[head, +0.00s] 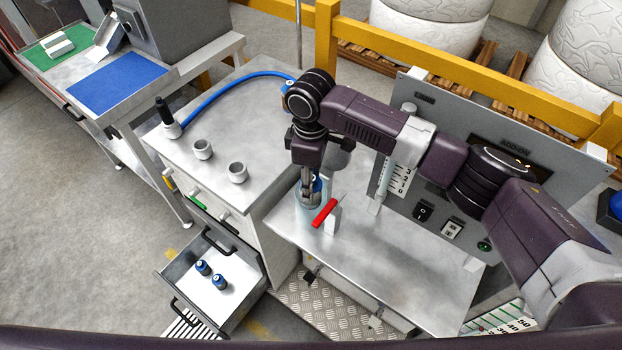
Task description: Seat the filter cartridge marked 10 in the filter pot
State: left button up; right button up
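My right gripper (309,188) points straight down at the filter pot (312,217), a clear cylinder at the left end of the steel bench. A blue-topped cartridge (318,184) shows at the fingers, at the pot's mouth. The fingers hide much of it, and I cannot read its number. I cannot tell whether the fingers are closed on it or how deep it sits. Two more blue-topped cartridges (203,267) (219,282) stand in the open drawer (244,297); their marks are too small to read. My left gripper is out of view.
A red lever (324,212) is close beside the pot. A grey control panel (447,170) stands behind the bench. The cabinet top (215,125) holds two grey cups (203,149) (237,172) and a blue hose (225,88). The bench's front right is clear.

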jog(key=shift+f, duration=0.65)
jog(key=o, duration=1.2)
jog(key=shift+o, duration=0.2)
notch_tip(320, 180, up, 12)
jog(key=shift+r, duration=0.1)
